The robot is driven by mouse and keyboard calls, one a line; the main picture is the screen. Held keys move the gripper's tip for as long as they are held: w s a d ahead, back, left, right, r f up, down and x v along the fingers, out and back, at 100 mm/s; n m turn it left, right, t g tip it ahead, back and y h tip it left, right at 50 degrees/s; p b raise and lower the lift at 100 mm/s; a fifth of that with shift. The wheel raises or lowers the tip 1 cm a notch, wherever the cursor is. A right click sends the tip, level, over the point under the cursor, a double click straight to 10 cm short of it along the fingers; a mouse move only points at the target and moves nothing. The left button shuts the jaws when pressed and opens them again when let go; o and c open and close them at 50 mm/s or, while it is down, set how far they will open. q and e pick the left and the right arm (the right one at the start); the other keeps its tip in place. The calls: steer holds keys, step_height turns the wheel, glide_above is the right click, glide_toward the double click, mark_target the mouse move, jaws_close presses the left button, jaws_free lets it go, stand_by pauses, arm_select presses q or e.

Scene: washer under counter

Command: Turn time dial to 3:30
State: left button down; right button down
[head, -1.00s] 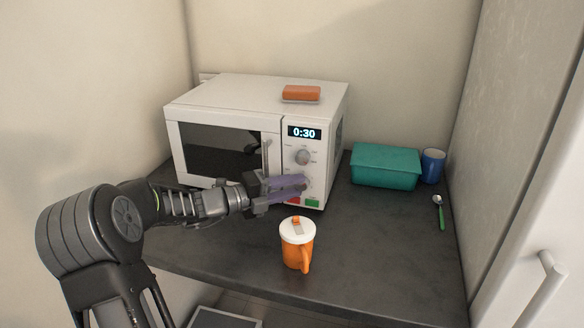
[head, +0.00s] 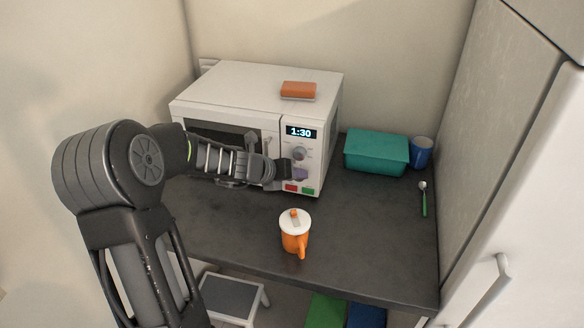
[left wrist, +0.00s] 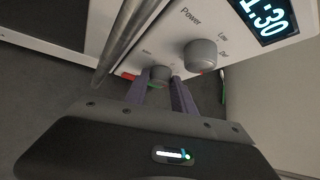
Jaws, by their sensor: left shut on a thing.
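The white microwave (head: 240,85) stands on the dark counter. Its display (head: 301,132) reads 1:30, and the reading also shows in the left wrist view (left wrist: 264,16). The upper knob, marked Power (left wrist: 200,55), is untouched; it shows in the head view (head: 299,153). The lower knob is the time dial (left wrist: 160,75). My left gripper (head: 299,173) is at the lower knob, its purple fingers (left wrist: 161,92) on either side of it, shut on it. In the head view the fingers mostly hide this dial. My right gripper is in neither view now.
A red and a green button (head: 308,190) sit below the dial. The microwave's door handle (left wrist: 130,35) is close beside my left gripper. An orange lidded cup (head: 294,235) stands in front. A teal box (head: 375,152), blue mug (head: 421,152) and green-handled spoon (head: 424,200) are at right. An orange block (head: 298,90) lies on top.

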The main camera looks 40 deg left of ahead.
arm_select(q)
steer(key=shift+w+d+r+m+g+y+p, duration=0.15)
steer(key=shift+d+m+g+y+p, duration=0.1)
steer(key=shift+m+g+y+p, duration=0.5)
steer(key=shift+d+y, duration=0.1)
steer(key=shift+y, duration=0.35)
steer(key=shift+y, duration=0.3)
steer(key=shift+d+m+y, duration=0.1)
steer(key=shift+m+y, duration=0.2)
steer(key=shift+m, duration=0.05)
steer(key=shift+w+d+f+m+g+y+b, duration=0.1)
steer(key=shift+d+f+m+g+y+b, duration=0.2)
steer(key=shift+m+y+b, duration=1.3)
steer(key=shift+w+d+f+m+g+y+b, duration=0.25)
steer(key=shift+m+y+b, duration=0.6)
steer(key=shift+y+b, duration=1.35)
steer(key=shift+d+f+m+g+y+b, duration=0.35)
steer(key=shift+m+y+b, duration=0.9)
steer(key=shift+y+b, duration=0.65)
steer(key=shift+r, duration=0.1)
